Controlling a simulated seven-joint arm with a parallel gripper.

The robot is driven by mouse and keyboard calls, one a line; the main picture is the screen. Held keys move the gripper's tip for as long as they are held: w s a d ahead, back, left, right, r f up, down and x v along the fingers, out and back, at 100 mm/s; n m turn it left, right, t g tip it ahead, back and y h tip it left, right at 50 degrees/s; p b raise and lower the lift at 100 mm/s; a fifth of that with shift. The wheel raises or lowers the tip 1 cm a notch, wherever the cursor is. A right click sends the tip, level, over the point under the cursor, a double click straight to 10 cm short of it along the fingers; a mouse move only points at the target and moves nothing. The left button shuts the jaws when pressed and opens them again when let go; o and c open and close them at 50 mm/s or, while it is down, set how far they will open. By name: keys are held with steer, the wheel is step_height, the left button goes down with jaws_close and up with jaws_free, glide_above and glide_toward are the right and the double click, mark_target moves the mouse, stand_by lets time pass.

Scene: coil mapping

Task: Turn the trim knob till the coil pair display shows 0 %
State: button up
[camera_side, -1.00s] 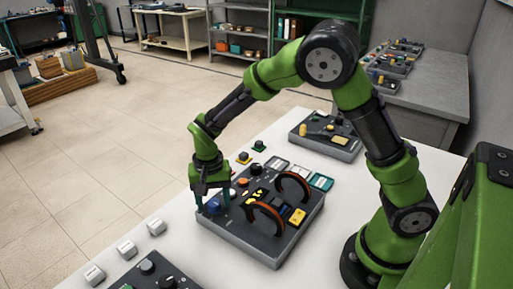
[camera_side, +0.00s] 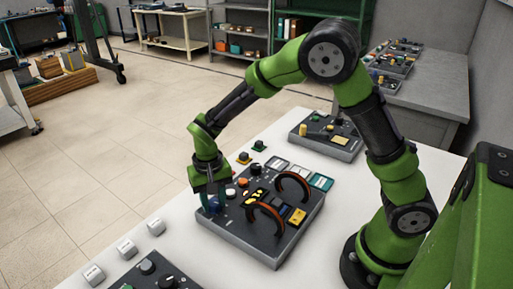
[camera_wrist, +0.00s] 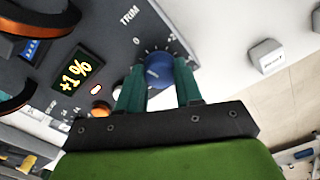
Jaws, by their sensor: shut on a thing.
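The blue trim knob (camera_wrist: 158,72) sits at a corner of the grey coil panel (camera_side: 270,250), beside the word TRIM and a printed scale. My gripper (camera_wrist: 158,82) is shut on the knob, with one teal finger on each side of it. In the side view my gripper (camera_side: 213,203) is over the panel's left corner, and the knob is mostly hidden between the fingers. Two dark rings with orange windings, the coils (camera_side: 264,220), stand upright on the panel.
A lit white button (camera_wrist: 101,109) and an orange button (camera_wrist: 97,89) are close to the fingers. Several white blocks (camera_side: 127,248) stand on the white table left of the panel. Another panel (camera_side: 325,140) is behind, and a third is at the front edge.

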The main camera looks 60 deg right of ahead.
mark_target(213, 201)
steer(key=shift+n, duration=1.3)
steer(key=shift+r, duration=0.1)
steer(key=o, duration=1)
steer(key=shift+o, duration=0.2)
step_height(213, 201, up, 17)
